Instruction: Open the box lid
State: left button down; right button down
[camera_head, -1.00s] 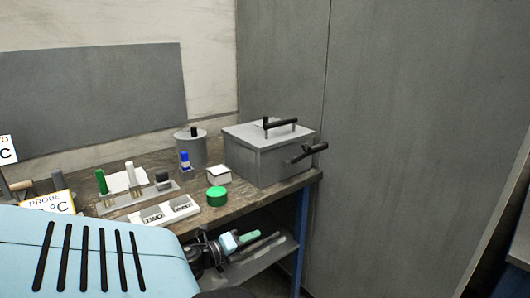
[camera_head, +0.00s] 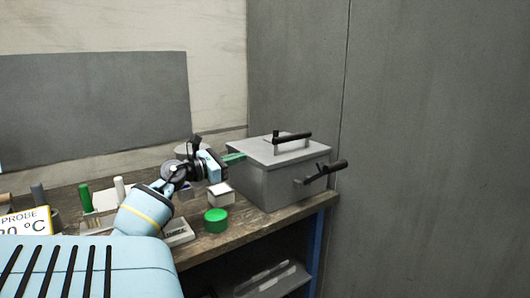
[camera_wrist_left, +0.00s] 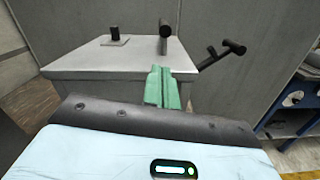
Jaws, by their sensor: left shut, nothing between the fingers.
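The grey metal box (camera_head: 277,186) stands at the right end of the wooden bench, with its lid (camera_head: 262,151) flat on top, closed. A black bar handle (camera_head: 293,137) is on the lid, and another black handle (camera_head: 327,170) sticks out from the front side. My left gripper (camera_head: 235,157) is shut and empty, its green fingertips at the left edge of the box near lid height. In the left wrist view the green fingers (camera_wrist_left: 164,88) point at the box's lid (camera_wrist_left: 105,57); whether they touch it I cannot tell. My right gripper is not in view.
Upright markers (camera_head: 85,196) and a probe sign (camera_head: 25,224) are at the left. A grey wall stands close behind and right of the box.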

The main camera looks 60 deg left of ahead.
aim_at(264, 157)
pick_arm(q)
jog(key=w, duration=0.8)
jog(key=shift+a+r+p, duration=0.3)
jog(key=shift+a, duration=0.05)
jog(key=shift+w, duration=0.95)
